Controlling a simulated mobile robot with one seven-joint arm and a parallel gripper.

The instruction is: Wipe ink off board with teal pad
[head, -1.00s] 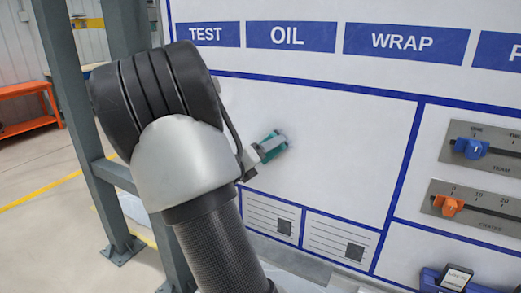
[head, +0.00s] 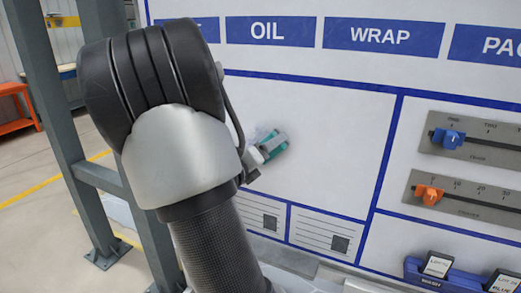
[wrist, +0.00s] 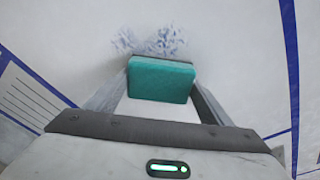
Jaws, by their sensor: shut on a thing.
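The teal pad (head: 273,146) is held in my gripper (head: 264,151), in front of the white board (head: 335,130), at the left of its large blank panel. In the wrist view the teal pad (wrist: 160,80) sits between the two fingers of my gripper (wrist: 157,92), which are shut on it. Smudgy blue ink (wrist: 148,42) shows on the board just beyond the pad's top edge. In the head view a faint trace of ink (head: 257,134) shows at the pad's upper left. I cannot tell whether the pad touches the board. Ink behind the pad is hidden.
Blue lines frame the panel. Two printed cards (head: 262,218) are below it. At right are a blue slider (head: 449,139), an orange slider (head: 429,194) and a blue holder (head: 425,271) with labelled blocks. A grey steel post (head: 58,130) stands at left.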

